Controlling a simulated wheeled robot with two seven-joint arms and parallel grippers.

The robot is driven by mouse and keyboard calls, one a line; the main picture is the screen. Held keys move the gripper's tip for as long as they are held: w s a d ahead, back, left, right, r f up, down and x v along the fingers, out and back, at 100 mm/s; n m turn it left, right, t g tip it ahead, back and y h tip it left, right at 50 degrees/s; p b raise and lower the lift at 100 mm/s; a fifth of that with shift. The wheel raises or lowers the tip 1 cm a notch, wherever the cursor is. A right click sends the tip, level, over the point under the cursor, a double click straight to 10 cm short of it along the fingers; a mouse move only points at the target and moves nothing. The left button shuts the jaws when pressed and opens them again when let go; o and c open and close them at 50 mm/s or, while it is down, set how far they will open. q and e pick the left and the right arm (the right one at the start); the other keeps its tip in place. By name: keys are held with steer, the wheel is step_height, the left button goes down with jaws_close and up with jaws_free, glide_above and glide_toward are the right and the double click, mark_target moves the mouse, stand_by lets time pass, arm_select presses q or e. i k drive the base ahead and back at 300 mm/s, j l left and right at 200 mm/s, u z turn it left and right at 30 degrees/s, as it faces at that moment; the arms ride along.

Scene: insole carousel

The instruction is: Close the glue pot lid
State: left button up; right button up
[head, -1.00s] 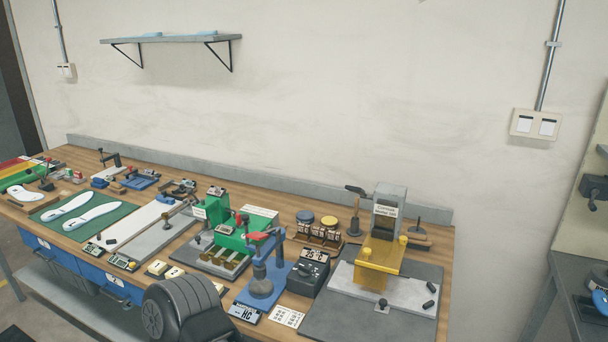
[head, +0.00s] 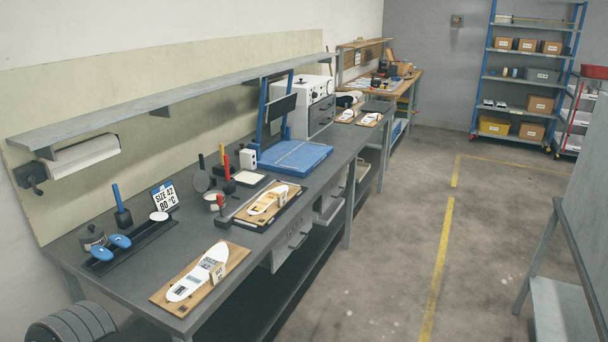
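A small round pot (head: 214,201) with a pale opening stands on the grey bench; it looks like the glue pot. A dark round disc (head: 201,179) stands upright just behind it and looks like its raised lid; I cannot tell if the two are joined. A dark grey pot (head: 92,238) with a knob-like top stands at the bench's left end and looks covered. Neither of my grippers shows in the head view.
The grey bench (head: 130,284) also holds insoles on wooden boards (head: 240,257), a blue press (head: 293,157), a white oven (head: 300,106) and upright red, black and yellow handles. A shelf (head: 160,98) overhangs its back.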

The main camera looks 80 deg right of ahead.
mark_target(200, 180)
steer(key=z, duration=2.6)
